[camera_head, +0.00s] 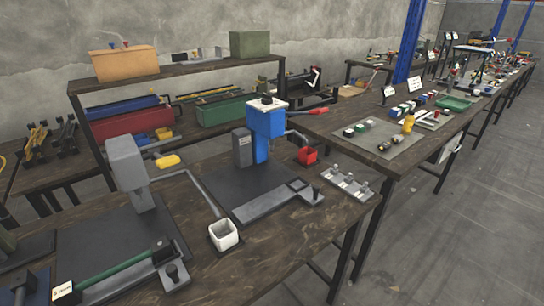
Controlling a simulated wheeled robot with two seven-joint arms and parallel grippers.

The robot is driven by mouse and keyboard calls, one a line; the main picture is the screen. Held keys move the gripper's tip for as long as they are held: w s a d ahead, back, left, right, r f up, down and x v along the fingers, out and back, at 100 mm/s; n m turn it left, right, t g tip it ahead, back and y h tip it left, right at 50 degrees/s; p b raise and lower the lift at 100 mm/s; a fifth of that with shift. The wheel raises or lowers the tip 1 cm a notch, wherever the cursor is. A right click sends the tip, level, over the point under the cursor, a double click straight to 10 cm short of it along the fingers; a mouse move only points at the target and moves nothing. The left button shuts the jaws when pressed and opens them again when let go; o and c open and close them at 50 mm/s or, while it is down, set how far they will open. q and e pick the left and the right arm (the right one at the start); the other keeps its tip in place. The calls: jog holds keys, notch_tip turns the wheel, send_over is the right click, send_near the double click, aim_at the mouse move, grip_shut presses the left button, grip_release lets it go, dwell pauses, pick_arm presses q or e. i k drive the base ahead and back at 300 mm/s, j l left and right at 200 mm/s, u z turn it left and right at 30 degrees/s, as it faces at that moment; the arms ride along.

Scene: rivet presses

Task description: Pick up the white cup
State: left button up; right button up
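The white cup (224,235) is a small, square, open-topped cup. It stands upright on the near wooden workbench (275,240), in front of the blue press and close to the bench's front edge. A grey bar runs down to just behind it. The inside of the cup looks empty. Neither of my grippers shows in the head view.
A grey press (128,165) stands left of the cup and a blue press (267,125) behind it. Bare bench lies right of the cup.

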aim_at(223, 233)
jog(key=k+l+z, duration=0.15)
jog(key=k+z, duration=0.2)
jog(key=k+l+z, duration=0.3)
jog(key=k, duration=0.25)
